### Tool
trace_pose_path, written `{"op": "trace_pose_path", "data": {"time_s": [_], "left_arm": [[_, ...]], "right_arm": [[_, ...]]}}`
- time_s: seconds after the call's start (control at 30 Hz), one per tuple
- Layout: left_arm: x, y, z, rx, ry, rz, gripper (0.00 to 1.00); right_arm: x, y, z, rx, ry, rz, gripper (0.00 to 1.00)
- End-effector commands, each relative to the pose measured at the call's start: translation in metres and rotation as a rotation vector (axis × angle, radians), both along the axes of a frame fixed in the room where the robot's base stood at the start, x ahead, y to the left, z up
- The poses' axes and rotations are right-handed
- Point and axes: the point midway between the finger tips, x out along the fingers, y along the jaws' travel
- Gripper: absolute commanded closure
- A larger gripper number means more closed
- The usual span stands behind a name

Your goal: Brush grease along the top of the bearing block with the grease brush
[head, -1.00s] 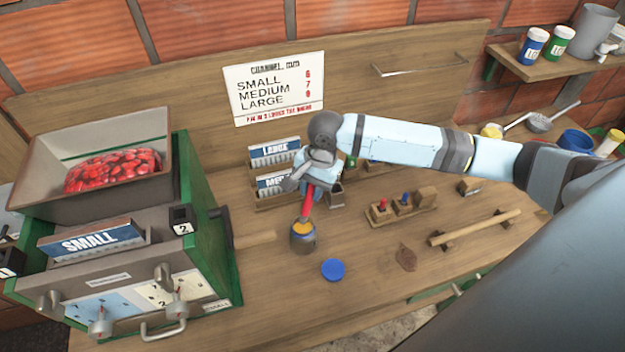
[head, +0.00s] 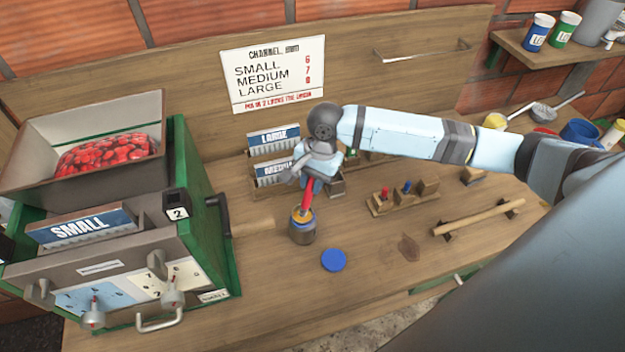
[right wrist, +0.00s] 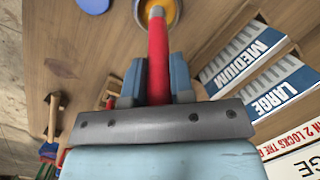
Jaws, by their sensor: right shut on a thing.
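My right gripper (head: 309,182) is shut on the red handle of the grease brush (head: 306,201). The handle also shows between the fingers in the right wrist view (right wrist: 158,60). The brush points down into the mouth of a small grey grease pot (head: 302,232) with yellow-orange grease inside; its bristle end is hidden in the pot. The pot's rim shows at the top of the right wrist view (right wrist: 176,18). I cannot tell for sure which part is the bearing block. My left gripper is not in view.
The green pulper (head: 205,190) with a hopper of red cherries stands left, its dark crank (head: 222,212) facing the pot. A blue lid (head: 333,260) lies in front. Channel plates (head: 273,140) stand behind. Wooden blocks (head: 405,200) and a wooden rod (head: 478,218) lie right.

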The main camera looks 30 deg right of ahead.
Motion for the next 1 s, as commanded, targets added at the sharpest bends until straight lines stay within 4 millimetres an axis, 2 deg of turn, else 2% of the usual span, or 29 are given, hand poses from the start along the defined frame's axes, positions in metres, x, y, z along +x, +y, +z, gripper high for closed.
{"op": "trace_pose_path", "data": {"time_s": [1.0], "left_arm": [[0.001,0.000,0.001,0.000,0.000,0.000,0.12]], "right_arm": [[0.000,0.000,-0.012,0.000,0.000,0.000,1.00]]}}
